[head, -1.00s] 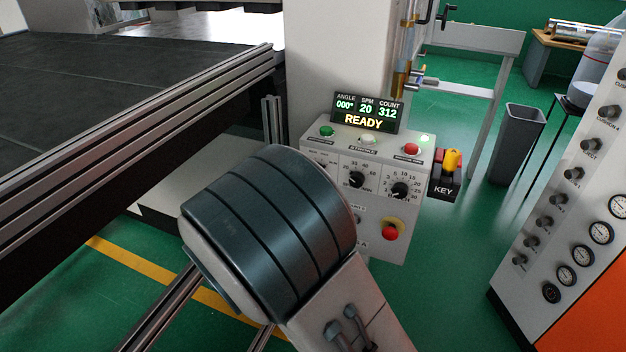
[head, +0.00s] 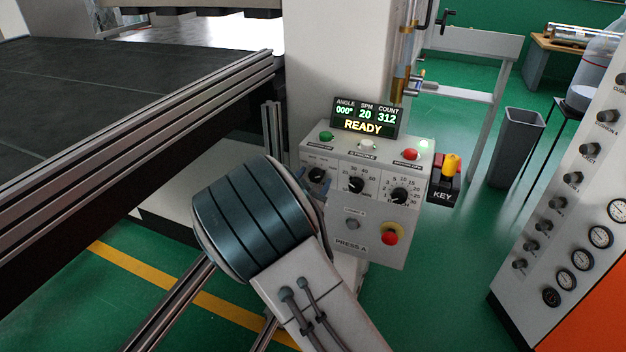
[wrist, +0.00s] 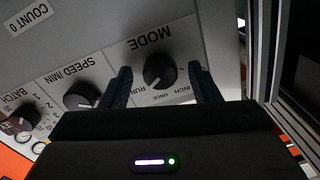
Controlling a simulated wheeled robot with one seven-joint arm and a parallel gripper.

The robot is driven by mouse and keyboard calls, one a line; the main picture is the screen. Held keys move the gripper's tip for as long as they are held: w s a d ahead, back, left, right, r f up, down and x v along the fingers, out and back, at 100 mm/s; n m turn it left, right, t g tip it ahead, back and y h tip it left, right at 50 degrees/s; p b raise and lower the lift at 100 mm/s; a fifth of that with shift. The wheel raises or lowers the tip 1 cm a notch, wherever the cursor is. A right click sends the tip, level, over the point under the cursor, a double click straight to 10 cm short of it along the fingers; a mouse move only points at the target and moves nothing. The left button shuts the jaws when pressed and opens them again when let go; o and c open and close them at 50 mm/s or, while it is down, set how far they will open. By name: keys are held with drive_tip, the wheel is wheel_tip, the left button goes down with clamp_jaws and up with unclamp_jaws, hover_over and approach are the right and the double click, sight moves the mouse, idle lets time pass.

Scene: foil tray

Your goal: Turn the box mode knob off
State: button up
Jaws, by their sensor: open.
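The mode knob (wrist: 159,72) is black and round, on the pale front panel of the control box (head: 385,228). In the wrist view the panel is upside down, with MODE, RUN, ONCE and INCH printed around the knob. A pale mark on the knob points toward the RUN and ONCE side; the exact setting is hard to read. My gripper (wrist: 160,70) is open, with one dark finger on each side of the knob. I cannot tell whether the fingers touch it. In the head view my arm partly covers the knob (head: 317,174) on the left.
The speed knob (wrist: 80,95) and batch knob (head: 399,195) sit beside the mode knob. A red emergency button (head: 391,238) is below, and a yellow key switch (head: 451,164) is at the right side. The display (head: 365,119) reads READY. A metal rail (head: 150,120) runs at left.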

drive_tip(key=shift+w, duration=0.15)
drive_tip(key=c, duration=1)
